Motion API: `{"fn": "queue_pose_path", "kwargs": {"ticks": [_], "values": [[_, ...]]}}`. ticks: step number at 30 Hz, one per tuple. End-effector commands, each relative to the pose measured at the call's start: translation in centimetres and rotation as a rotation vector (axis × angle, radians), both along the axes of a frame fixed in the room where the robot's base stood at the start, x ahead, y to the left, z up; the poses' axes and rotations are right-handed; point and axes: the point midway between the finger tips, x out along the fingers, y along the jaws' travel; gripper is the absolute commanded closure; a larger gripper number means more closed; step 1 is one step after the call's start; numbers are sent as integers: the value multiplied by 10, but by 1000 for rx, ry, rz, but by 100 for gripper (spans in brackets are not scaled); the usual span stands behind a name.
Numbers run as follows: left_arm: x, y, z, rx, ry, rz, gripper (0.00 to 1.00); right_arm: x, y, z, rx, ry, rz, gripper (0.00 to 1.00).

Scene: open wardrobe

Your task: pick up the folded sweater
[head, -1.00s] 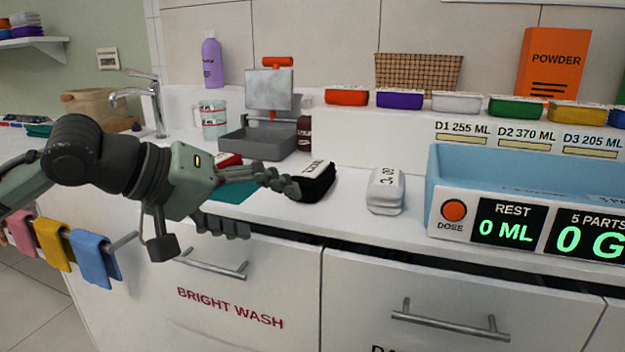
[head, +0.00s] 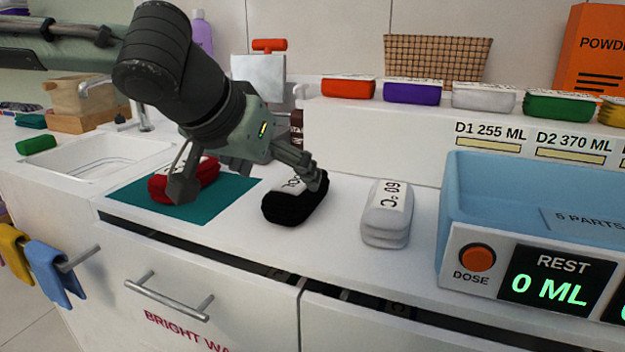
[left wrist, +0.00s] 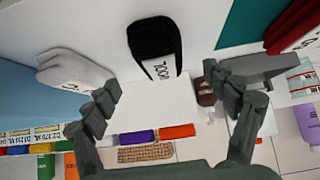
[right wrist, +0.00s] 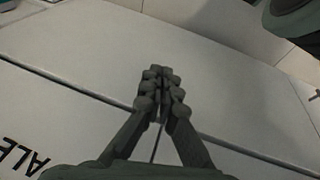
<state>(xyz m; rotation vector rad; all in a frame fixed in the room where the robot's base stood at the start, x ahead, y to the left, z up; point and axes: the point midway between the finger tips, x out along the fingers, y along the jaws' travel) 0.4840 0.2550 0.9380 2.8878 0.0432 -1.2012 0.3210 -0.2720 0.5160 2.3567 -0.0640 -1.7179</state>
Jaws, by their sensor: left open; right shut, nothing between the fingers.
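Three folded garments lie in a row on the white counter. The black one (head: 296,203) has a white label that seems to read WOOL; I take it as the sweater. It also shows in the left wrist view (left wrist: 153,38), beyond the fingers. My left gripper (head: 250,178) is open and empty above the counter, one finger overlapping the black garment in the head view; contact cannot be told. A red garment (head: 184,181) is partly hidden behind the gripper. A white garment (head: 386,226) labelled 60 °C lies to the right. My right gripper (right wrist: 161,75) is shut and empty.
The red garment lies on a teal mat (head: 228,188). A light blue bin (head: 462,200) with a dose panel stands at the right. A raised ledge with coloured packs (head: 411,93) runs behind. A sink (head: 97,160) is at the left. Drawer handles (head: 168,298) stick out below.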

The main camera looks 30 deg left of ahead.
Motion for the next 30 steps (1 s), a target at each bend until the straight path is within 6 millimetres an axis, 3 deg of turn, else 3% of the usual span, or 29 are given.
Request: {"fn": "queue_pose_path", "kwargs": {"ticks": [6,16,21,28,30], "values": [[12,0,-14,3,3,1,15,-6,0,-1,-3,10,-2,100],[44,1,-42,3,4,-1,15,-18,-1,16,-10,11,-10,100],[56,1,-53,1,1,0,15,-3,8,22,6,-55,17,100],[57,1,-53,1,0,-1,15,-1,9,22,7,-63,20,100],[57,1,-53,1,0,0,21,-1,9,22,7,-62,20,100]]}}
